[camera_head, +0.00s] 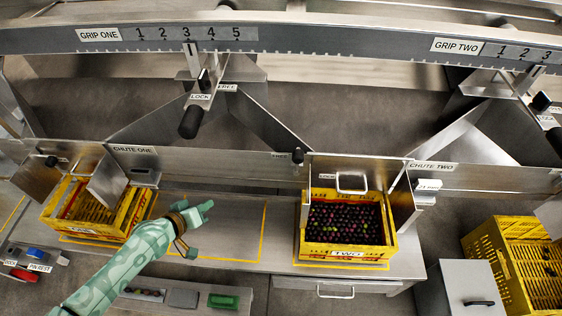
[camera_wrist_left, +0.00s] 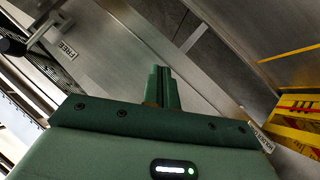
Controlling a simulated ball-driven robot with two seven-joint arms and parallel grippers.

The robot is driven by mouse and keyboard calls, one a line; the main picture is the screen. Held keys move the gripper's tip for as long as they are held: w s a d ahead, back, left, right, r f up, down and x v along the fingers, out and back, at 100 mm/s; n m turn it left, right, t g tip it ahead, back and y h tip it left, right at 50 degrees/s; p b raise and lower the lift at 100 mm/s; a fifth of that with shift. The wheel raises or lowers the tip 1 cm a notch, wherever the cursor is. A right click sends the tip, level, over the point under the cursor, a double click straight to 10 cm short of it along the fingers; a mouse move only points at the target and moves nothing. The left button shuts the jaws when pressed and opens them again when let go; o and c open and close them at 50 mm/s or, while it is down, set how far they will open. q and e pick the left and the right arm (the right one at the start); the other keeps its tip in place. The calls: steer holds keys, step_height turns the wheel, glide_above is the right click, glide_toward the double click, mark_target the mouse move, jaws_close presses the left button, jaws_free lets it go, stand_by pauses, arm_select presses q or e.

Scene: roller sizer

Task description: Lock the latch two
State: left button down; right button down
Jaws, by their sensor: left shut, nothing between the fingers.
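A black knob (camera_head: 298,155), which appears to belong to latch two, sits at the left end of the chute two gate, by a FREE label (camera_head: 279,155). A LOCK label (camera_head: 327,176) is to its right. In the left wrist view a black knob (camera_wrist_left: 12,47) and a FREE label (camera_wrist_left: 68,50) show at the upper left. My left gripper (camera_head: 211,206) is over the steel bench, left of and nearer than the latch, apart from it. Its fingers (camera_wrist_left: 162,84) are together and empty. My right gripper is not in view.
A yellow crate marked TWO (camera_head: 347,254), holding dark round fruit, stands under chute two. Another yellow crate (camera_head: 72,231) is at the left, and one more (camera_head: 500,246) at the far right. A lever with a black handle (camera_head: 190,122) hangs under GRIP ONE. The bench between crates is clear.

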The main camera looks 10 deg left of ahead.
arm_select(q)
steer(key=d+r+n+h, duration=0.2)
steer(key=d+r, duration=0.3)
steer(key=r, duration=0.3)
steer(key=w+d+r+n+t+h, duration=0.1)
steer(key=d+r+n+h, duration=0.1)
steer(key=d+r+h, duration=0.2)
step_height(320, 180, up, 4)
steer(key=shift+w+d+f, duration=0.15)
steer(key=shift+w+d, duration=0.05)
steer(key=shift+d, duration=0.35)
steer(key=shift+w, duration=0.1)
steer(key=s+d+b+x, duration=0.1)
steer(key=s+d+x, duration=0.1)
steer(key=x, duration=1)
steer(key=shift+w+d, duration=0.25)
steer(key=shift+w, duration=0.1)
